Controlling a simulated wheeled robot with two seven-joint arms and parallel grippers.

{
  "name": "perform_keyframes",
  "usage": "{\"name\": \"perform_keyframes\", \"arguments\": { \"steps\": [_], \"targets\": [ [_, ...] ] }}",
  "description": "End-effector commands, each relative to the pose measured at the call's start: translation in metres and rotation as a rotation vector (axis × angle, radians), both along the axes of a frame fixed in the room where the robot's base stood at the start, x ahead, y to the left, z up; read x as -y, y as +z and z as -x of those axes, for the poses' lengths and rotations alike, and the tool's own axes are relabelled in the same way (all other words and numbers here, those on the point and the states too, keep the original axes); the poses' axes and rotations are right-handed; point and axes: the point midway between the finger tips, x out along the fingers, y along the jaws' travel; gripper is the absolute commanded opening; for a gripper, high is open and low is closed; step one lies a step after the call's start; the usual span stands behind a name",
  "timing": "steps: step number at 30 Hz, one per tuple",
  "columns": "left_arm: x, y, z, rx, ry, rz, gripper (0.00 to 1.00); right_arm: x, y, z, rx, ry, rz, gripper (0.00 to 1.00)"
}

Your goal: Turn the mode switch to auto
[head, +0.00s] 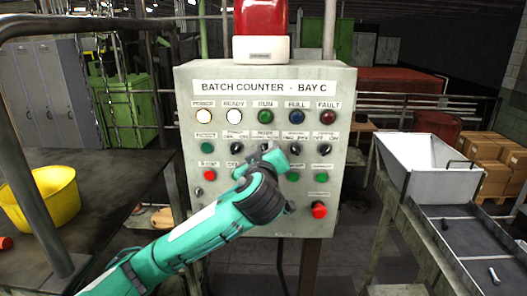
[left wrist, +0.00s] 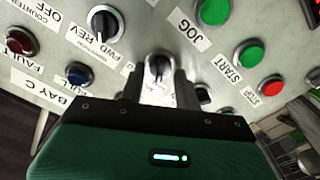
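The grey control panel (head: 335,215), headed BATCH COUNTER - BAY C, stands upright ahead. It has a row of black rotary switches below its lamps. My left gripper (head: 268,160) is at the panel's middle and covers part of the controls. In the left wrist view, the panel appears upside down. The left gripper's fingers (left wrist: 160,88) stand apart, one on each side of a black rotary switch (left wrist: 158,68); contact cannot be told. That switch's label is mostly hidden, and its setting cannot be read. My right gripper is not in view.
A FWD/REV switch (left wrist: 103,22) is beside the fingers. A green JOG button (left wrist: 212,10), green START button (left wrist: 248,52) and red button (left wrist: 273,85) are close by. A red knob (head: 319,210) protrudes at lower right.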

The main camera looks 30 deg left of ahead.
Motion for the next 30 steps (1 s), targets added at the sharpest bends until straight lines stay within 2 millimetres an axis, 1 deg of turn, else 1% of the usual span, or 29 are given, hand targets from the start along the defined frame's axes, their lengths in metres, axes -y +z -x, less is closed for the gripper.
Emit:
{"name": "perform_keyframes", "arguments": {
  "steps": [1,4,5,11,17,24,30],
  "targets": [
    [0.000,0.000,0.000,0.000,0.000,0.000,0.23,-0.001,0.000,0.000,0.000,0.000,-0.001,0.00],
    [0.000,0.000,0.000,0.000,0.000,0.000,0.03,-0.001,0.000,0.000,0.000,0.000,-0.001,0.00],
    [0.000,0.000,0.000,0.000,0.000,0.000,0.03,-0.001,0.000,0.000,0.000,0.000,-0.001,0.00],
    [0.001,-0.001,0.000,-0.004,-0.001,-0.006,0.03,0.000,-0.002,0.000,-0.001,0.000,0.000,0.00],
    [0.001,-0.003,0.000,-0.032,-0.002,-0.046,0.03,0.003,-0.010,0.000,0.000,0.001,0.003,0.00],
    [0.002,-0.003,-0.001,-0.104,-0.002,-0.165,0.03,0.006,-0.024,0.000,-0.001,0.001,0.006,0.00],
    [0.003,0.000,-0.001,-0.195,-0.002,-0.310,0.03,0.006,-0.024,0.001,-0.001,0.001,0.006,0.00]
  ]
}}
